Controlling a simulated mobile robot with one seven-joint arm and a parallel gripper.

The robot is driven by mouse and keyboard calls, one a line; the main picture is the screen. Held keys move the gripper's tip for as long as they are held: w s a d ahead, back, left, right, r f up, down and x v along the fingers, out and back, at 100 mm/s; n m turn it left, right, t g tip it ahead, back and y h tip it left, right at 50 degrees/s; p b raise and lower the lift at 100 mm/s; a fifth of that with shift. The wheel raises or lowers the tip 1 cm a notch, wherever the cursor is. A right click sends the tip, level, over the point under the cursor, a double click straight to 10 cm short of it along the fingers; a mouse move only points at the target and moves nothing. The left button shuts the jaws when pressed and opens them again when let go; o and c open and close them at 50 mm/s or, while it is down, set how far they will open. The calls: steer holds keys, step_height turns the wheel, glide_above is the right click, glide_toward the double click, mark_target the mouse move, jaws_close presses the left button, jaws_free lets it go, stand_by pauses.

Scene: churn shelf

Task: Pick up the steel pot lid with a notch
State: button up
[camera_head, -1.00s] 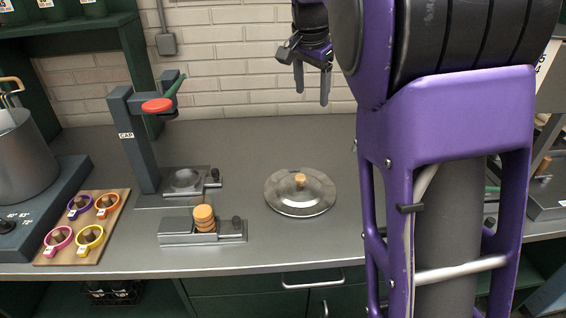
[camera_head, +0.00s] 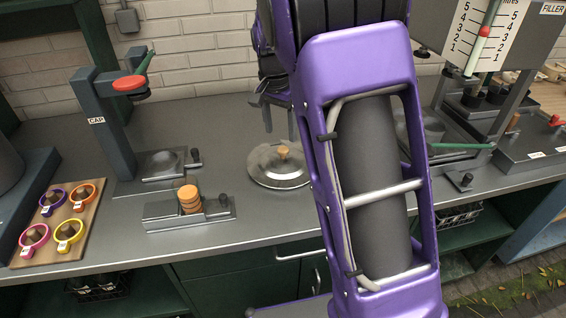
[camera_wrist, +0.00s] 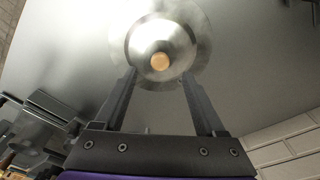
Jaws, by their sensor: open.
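The round steel pot lid (camera_head: 262,172) lies flat on the grey worktop with a wooden knob (camera_head: 283,152) at its middle. My arm covers a little of its right edge in the head view. I cannot make out the notch. In the wrist view the lid (camera_wrist: 165,30) shows beyond the fingers, with the knob (camera_wrist: 160,61) between the two fingertips in the picture. My gripper (camera_head: 281,132) is open and empty above the far side of the lid; its fingers (camera_wrist: 159,76) look apart from it.
Left of the lid are a capping press (camera_head: 112,125), a small fixture holding stacked wooden discs (camera_head: 189,198) and a board of coloured rings (camera_head: 84,225). A filler stand (camera_head: 430,125) is at right. A brick wall stands behind. Worktop around the lid is clear.

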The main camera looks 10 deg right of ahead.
mark_target(283, 149)
steer(key=f, duration=0.6)
steer(key=shift+w+d+f+b, duration=0.2)
steer(key=shift+w+d+b, duration=0.15)
steer(key=shift+w, duration=0.05)
jaws_close()
steer(key=shift+r, duration=0.1)
stand_by(1.0)
